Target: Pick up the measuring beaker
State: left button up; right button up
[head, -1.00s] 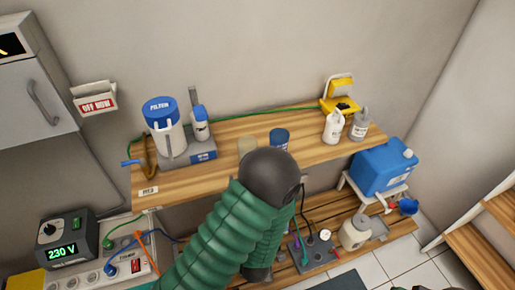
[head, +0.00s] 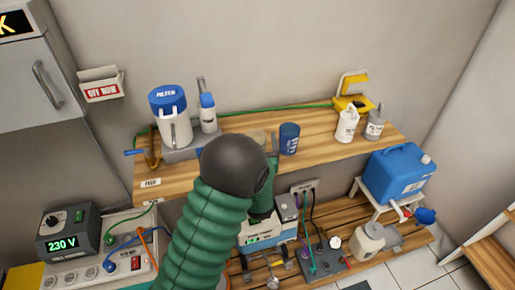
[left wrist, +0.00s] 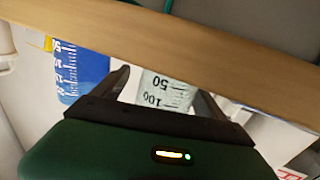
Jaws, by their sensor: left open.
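A pale, translucent measuring beaker (head: 257,136) stands on the wooden shelf in the head view, its lower part hidden behind my left arm. In the left wrist view the beaker (left wrist: 167,91) shows upside-down marks 50 and 100. My left gripper (left wrist: 163,85) is open, with one dark finger on either side of the beaker; I cannot tell whether either touches it. In the head view my forearm and its dark round joint hide most of that gripper. My right gripper is not in view.
A blue graduated cup (head: 289,139) stands close to the right of the beaker. The shelf edge (left wrist: 180,45) crosses the wrist view. A filter jug (head: 174,118) and a bottle (head: 208,114) stand left; two bottles (head: 346,124) stand right. Devices sit on the lower shelf.

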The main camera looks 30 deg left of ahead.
pick_arm(q)
jog(key=shift+a, duration=0.3)
jog(key=shift+a+f, duration=0.1)
jog(key=c, duration=0.5)
jog(key=shift+d, duration=0.25)
jog(key=c, duration=0.9)
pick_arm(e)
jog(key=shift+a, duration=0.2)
pick_arm(q)
jog(key=shift+a, duration=0.1)
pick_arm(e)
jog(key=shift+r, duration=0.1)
